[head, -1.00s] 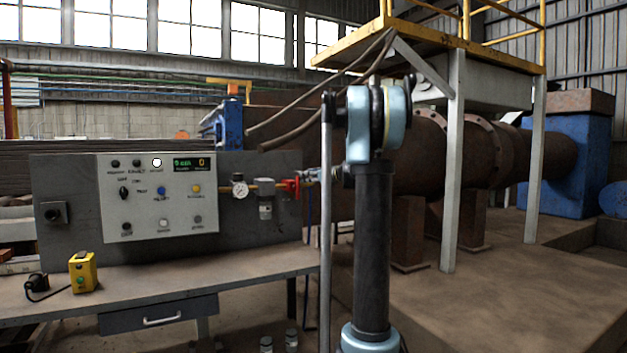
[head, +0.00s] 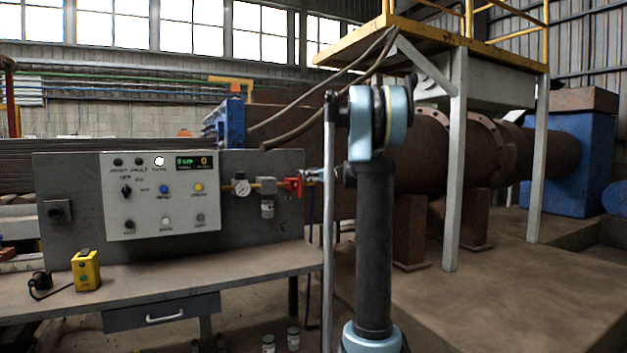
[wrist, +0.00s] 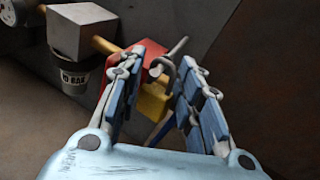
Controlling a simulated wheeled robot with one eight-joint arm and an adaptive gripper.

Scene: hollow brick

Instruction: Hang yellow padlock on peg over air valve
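The yellow padlock (wrist: 154,103) shows in the wrist view between and beyond my gripper's fingers. Its grey shackle (wrist: 163,66) appears looped around the thin grey peg (wrist: 179,47). The red air valve (wrist: 126,67) lies just behind and left of the padlock; it also shows in the head view (head: 292,184). My gripper (wrist: 169,58) is open, with a clear gap between its blue-padded fingers. The left finger overlaps the padlock's edge; I cannot tell whether they touch. In the head view my gripper (head: 314,175) is at the valve, small, and the padlock cannot be made out.
A grey control panel (head: 162,222) stands left of the valve, above a workbench (head: 240,270). A gauge (head: 242,188) and a grey block (wrist: 84,30) with a cup-like filter sit on the brass pipe.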

